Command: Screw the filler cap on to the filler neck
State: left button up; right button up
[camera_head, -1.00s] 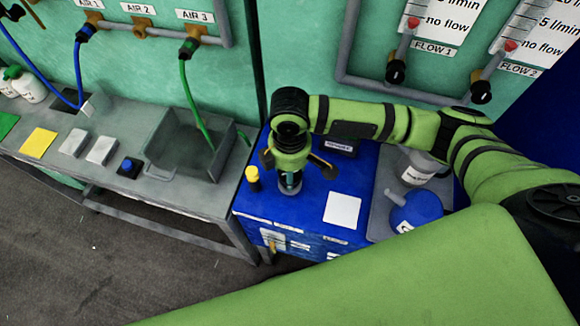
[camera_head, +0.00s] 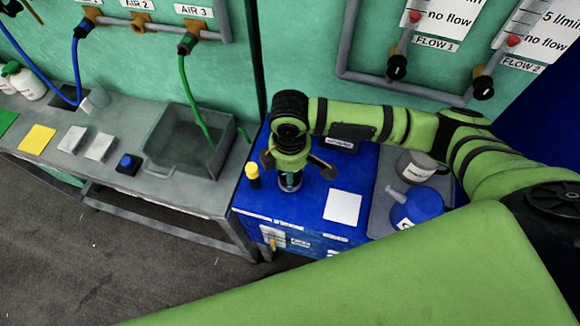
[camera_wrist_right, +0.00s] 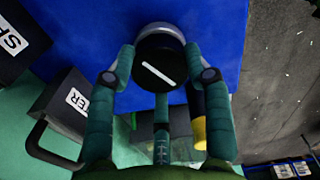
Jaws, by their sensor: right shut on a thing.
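The filler cap (camera_wrist_right: 160,68) is a round black cap with a white line across its top, seen in the right wrist view. My right gripper (camera_wrist_right: 163,72) is shut on it, with fingers at its left and right sides and another below. A grey rim (camera_wrist_right: 160,30) shows just behind the cap, likely the filler neck; whether the threads are engaged is hidden. In the head view my right gripper (camera_head: 290,182) points down at the top of the blue cabinet (camera_head: 310,210), and its fingers hide the cap. My left gripper is not in view.
A yellow-topped black post (camera_head: 253,176) stands close left of the gripper. A white square (camera_head: 342,207) lies to its right. A blue bottle (camera_head: 418,208) and a labelled container (camera_head: 415,168) stand on a grey tray further right. A bench with a grey sink (camera_head: 188,140) is at left.

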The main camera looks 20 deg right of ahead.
jog(key=o, duration=1.3)
jog(key=shift+r, duration=0.3)
notch_tip(320, 180, up, 12)
jog(key=shift+f, duration=0.25)
